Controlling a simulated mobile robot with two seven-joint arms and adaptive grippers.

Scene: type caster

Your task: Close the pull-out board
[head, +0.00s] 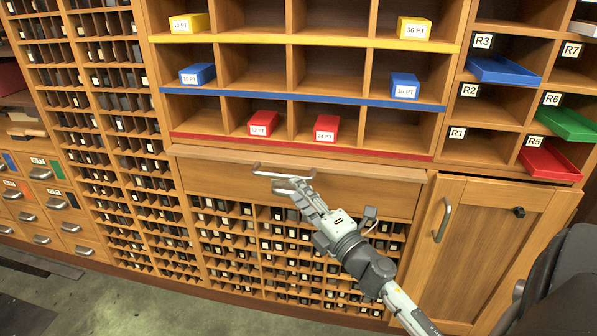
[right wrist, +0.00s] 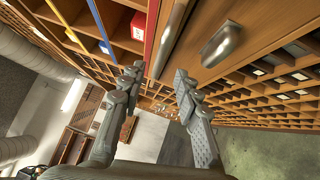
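The pull-out board (head: 215,157) is a thin wooden board in the cabinet just under the red-edged shelf row. It seems to stand slightly out, but how far is hard to tell. My right gripper (head: 293,187) is just below and in front of the bar. In the right wrist view its fingers (right wrist: 156,80) are apart, with nothing seen held. Contact with the bar is unclear. My left gripper is not in view.
A wooden drawer front with a metal pull (right wrist: 221,43) lies below the board, above small type slots (head: 250,245). Shelves above hold red boxes (head: 326,128) and blue boxes (head: 404,86). A cabinet door (head: 480,235) stands to the right.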

